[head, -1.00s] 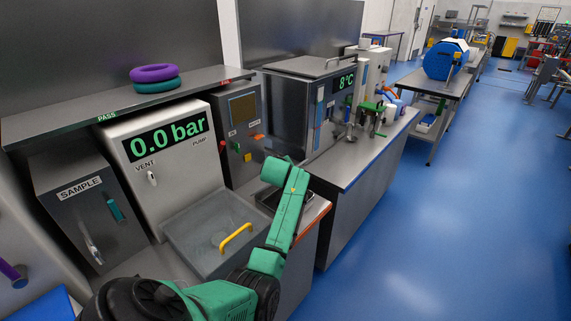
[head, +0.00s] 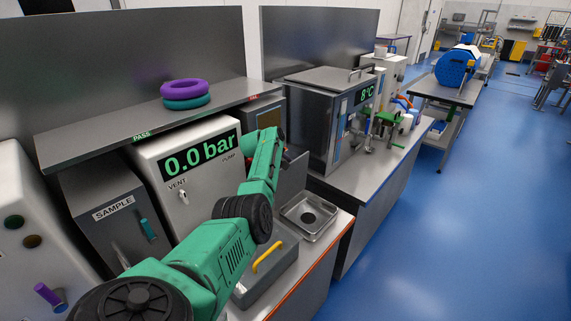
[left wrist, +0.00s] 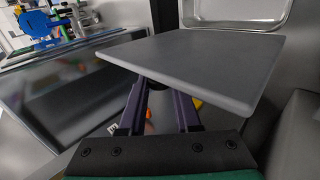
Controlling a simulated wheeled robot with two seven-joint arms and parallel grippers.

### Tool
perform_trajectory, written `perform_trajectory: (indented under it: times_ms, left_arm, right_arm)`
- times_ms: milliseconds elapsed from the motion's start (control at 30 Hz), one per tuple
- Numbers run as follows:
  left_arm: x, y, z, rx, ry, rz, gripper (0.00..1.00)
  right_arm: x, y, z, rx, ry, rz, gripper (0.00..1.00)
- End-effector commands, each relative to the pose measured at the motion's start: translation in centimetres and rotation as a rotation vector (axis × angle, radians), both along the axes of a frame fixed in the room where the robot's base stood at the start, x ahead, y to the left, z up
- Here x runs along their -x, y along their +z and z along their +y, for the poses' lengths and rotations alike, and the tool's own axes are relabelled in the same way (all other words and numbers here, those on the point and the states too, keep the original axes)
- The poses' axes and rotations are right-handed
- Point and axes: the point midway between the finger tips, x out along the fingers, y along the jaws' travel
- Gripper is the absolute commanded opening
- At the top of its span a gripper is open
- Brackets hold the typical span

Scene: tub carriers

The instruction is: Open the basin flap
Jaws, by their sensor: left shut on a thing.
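The basin flap is a flat grey panel (left wrist: 205,62). In the head view it stands raised at the back of the steel basin (head: 329,226), partly behind my arm. The basin is uncovered, with a dark round drain hole; its rim also shows at the top right of the left wrist view (left wrist: 268,24). My left gripper (left wrist: 158,88) is shut at the flap's underside, on a dark round part partly hidden between its fingers. In the head view my left gripper (head: 284,157) is small and mostly hidden by my green arm. My right gripper is not in view.
A grey lidded box with a yellow handle (head: 268,256) sits beside the basin, under my arm. The 0.0 bar unit (head: 168,155) and a shelf with purple (head: 184,88) and teal rings stand behind. A steel 8°C unit (head: 318,100) is to the right.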

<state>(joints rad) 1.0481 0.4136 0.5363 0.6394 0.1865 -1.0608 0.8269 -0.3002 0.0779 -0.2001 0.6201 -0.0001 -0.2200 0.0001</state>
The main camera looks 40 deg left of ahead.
Motion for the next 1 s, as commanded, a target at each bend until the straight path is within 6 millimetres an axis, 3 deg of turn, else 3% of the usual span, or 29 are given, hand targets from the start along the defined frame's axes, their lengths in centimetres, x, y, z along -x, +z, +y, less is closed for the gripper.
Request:
perform_trajectory:
  times_ms: [500,533,600,1000]
  left_arm:
    - [0.02,0.05,0.07,0.018,0.003,-0.003,0.0]
    - [0.01,0.04,0.07,0.018,0.003,-0.003,0.39]
    - [0.01,0.02,0.05,0.018,0.003,-0.003,0.61]
    - [0.15,0.19,-0.07,0.019,-0.001,0.0,0.61]
  right_arm:
    - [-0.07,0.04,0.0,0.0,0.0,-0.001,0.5]
    - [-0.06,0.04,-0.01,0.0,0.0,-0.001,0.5]
    - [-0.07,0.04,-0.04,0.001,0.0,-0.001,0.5]
    - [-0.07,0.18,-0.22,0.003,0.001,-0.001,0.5]
